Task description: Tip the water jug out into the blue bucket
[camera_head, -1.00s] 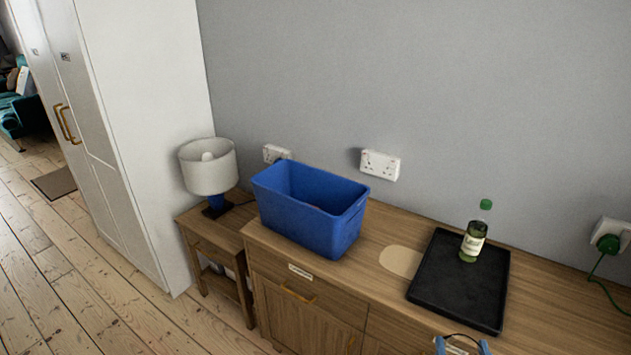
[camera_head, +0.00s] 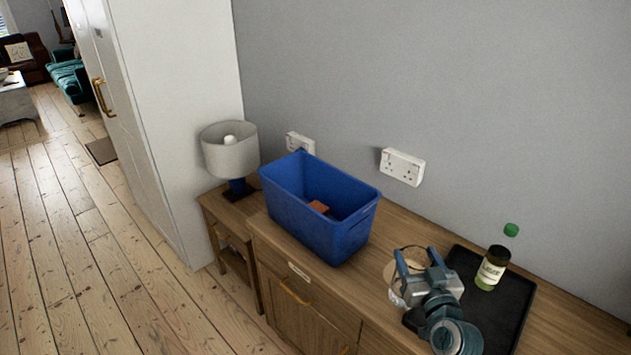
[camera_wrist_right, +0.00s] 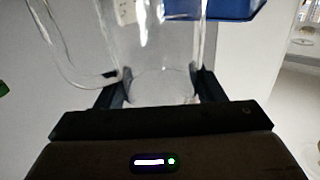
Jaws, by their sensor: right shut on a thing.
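The blue bucket (camera_head: 300,225) is a rectangular open tub standing on the wooden sideboard, with an orange-brown item (camera_head: 319,207) inside. My right gripper (camera_head: 416,259) is right of the bucket, in front of the black tray. It is shut on the clear glass water jug (camera_wrist_right: 150,35), whose handle is at the left in the right wrist view. The jug barely shows in the head view. I cannot tell how much water it holds. The bucket's blue edge (camera_wrist_right: 225,8) shows at the top of the wrist view. My left gripper is not in view.
A green-capped bottle (camera_head: 493,265) stands on the black tray (camera_head: 520,300). A lamp (camera_head: 230,150) stands on a lower table left of the bucket. Wall sockets (camera_head: 402,167) are behind. Floor at left is clear.

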